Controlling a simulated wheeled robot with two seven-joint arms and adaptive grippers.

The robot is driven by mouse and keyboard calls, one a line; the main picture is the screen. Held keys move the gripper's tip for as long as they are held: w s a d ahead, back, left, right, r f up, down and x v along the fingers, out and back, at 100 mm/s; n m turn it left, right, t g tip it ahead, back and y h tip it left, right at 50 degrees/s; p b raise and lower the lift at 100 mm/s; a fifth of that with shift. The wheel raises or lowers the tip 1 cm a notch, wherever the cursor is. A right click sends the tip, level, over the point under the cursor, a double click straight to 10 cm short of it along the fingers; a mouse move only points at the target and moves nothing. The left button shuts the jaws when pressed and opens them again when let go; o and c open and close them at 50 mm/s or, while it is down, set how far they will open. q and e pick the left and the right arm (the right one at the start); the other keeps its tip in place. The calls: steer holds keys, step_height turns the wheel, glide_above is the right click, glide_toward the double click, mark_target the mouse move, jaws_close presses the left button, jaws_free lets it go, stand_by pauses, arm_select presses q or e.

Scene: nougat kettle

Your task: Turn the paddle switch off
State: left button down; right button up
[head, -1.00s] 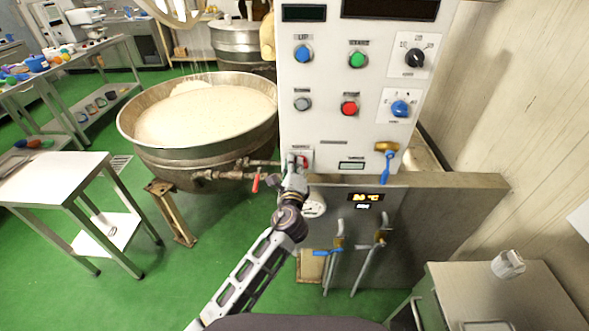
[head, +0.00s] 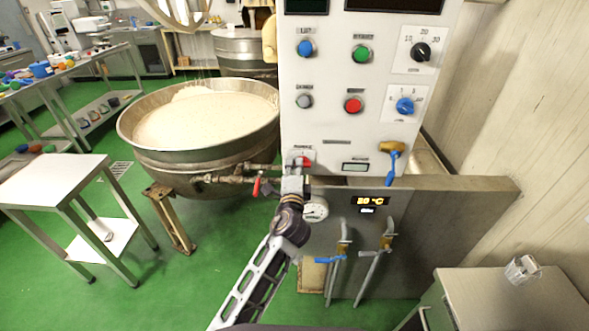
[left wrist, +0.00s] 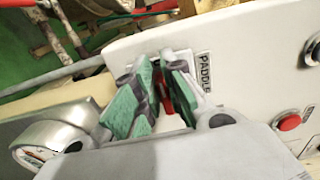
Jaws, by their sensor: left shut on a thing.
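The paddle switch (head: 306,162) is a small red switch on a light plate, low on the left of the white control panel. In the left wrist view its red part (left wrist: 167,101) shows between my fingers, beside the label "PADDLE". My left gripper (head: 296,168) reaches up to the switch from below in the head view. Its green-padded fingers (left wrist: 154,95) are close together and shut on the red switch, which they partly hide. Which way the switch is set cannot be told. My right gripper is not in view.
The white panel (head: 330,125) also carries blue, green, grey and red buttons and two dials. A large kettle (head: 150,155) of pale mass stands to the left. A red-handled valve (head: 257,187), a gauge (head: 316,210) and blue-handled taps (head: 331,260) are near my left arm.

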arm_select(q)
steer(key=c, duration=1.5)
jaws_free()
